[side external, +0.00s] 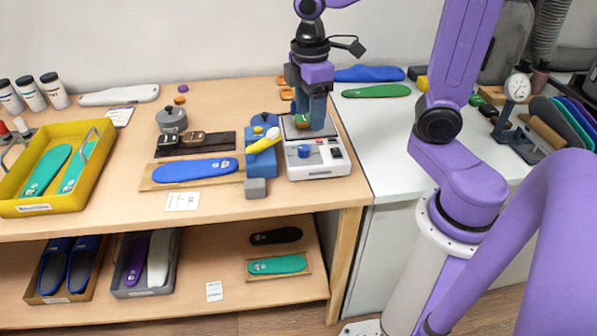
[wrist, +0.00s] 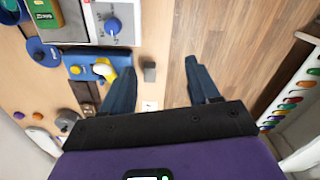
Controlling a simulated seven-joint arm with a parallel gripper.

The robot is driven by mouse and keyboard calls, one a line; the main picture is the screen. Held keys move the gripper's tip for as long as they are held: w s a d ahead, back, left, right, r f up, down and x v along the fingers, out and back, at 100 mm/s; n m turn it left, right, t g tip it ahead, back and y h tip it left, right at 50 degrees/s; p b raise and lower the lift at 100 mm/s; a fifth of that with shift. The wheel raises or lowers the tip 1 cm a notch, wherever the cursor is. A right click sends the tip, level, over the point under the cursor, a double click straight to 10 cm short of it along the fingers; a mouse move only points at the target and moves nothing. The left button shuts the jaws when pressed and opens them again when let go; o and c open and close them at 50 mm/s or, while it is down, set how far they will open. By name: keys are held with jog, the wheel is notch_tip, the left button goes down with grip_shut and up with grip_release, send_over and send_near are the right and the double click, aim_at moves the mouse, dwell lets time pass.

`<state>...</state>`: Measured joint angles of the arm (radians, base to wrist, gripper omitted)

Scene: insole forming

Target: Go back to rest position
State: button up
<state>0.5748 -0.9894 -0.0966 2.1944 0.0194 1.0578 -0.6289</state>
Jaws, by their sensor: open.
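My gripper (side external: 312,122) is above the white device with the blue knob (side external: 320,158), near the bench's right end. In the side view it overlaps the device's top and partly hides a green piece (side external: 300,121) there. In the wrist view the two blue fingers of my gripper (wrist: 160,72) stand wide apart with nothing between them. Beyond them I see the bench edge and wooden floor. The white device (wrist: 117,22) shows at the upper left of the wrist view, to the left of the fingers.
A blue fixture with a yellow piece (side external: 262,160) and a grey block (side external: 256,188) stand left of the device. A blue insole (side external: 195,170) lies on a board. A yellow tray (side external: 95,190) holds green insoles. A dial gauge (side external: 518,88) stands at right.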

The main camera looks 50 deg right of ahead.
jog(key=s+a+f, duration=0.1)
jog(key=s, duration=0.7)
jog(key=s+a+f, duration=0.1)
jog(key=s+f, duration=0.1)
jog(key=s, duration=0.7)
jog(key=shift+a+n, duration=0.3)
jog(key=shift+n, duration=0.1)
